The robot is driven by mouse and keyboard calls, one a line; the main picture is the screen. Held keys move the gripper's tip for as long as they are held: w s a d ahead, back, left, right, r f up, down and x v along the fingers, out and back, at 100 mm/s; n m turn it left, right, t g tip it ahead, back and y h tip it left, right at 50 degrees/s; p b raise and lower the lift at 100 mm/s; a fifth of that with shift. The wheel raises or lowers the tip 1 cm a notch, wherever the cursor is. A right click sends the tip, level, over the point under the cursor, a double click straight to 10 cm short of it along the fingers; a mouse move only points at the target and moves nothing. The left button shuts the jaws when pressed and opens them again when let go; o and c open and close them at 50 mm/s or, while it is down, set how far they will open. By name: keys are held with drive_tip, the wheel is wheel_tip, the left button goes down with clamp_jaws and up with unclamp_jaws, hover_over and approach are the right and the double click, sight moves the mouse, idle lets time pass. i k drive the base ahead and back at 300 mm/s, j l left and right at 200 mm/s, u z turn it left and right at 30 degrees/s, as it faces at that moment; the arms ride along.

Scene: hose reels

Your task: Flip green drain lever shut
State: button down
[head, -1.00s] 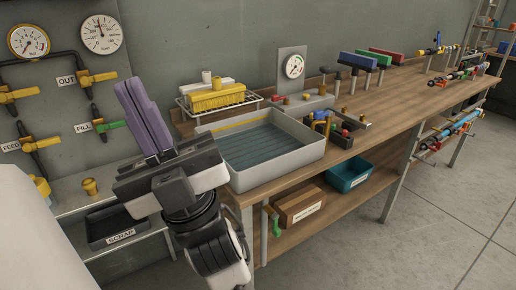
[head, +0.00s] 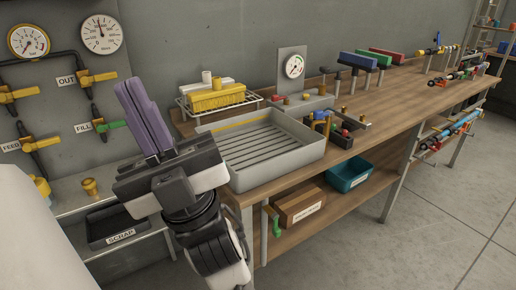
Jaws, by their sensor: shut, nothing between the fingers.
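A green lever (head: 276,227) hangs downward on the drain pipe beneath the front corner of the basin, beside the bench leg. The grey basin (head: 290,163) sits on the bench and shows a bare ribbed floor with no water visible. My gripper (head: 127,87) has purple fingers that are shut and empty, pointing up and left. It is left of the basin, in front of the wall valves, and well apart from the green drain lever. Another green lever (head: 115,124) is on the wall valve marked FILL.
Yellow valve levers (head: 98,77) and gauges (head: 101,34) are on the wall panel at left. A scrap bin (head: 105,226) is on the side shelf. A wooden box (head: 300,205) and a teal bin (head: 348,175) stand on the lower shelf, right of the drain. The floor at right is clear.

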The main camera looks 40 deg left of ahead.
sight(276, 231)
drive_tip(key=k+j+z, duration=0.1)
drive_tip(key=j, duration=0.35)
drive_tip(key=k+j, duration=0.25)
drive_tip(key=j, duration=0.2)
drive_tip(key=k+j+z, duration=0.15)
drive_tip(key=j, duration=0.35)
drive_tip(key=k+j+z, duration=0.1)
drive_tip(key=j, duration=0.3)
drive_tip(key=k+j+z, duration=0.1)
drive_tip(key=k+j, duration=0.2)
drive_tip(key=j, duration=0.15)
drive_tip(key=k+j, duration=0.2)
drive_tip(key=j, duration=0.2)
drive_tip(key=k+j+z, duration=0.15)
drive_tip(key=j, duration=0.25)
drive_tip(key=k, duration=0.1)
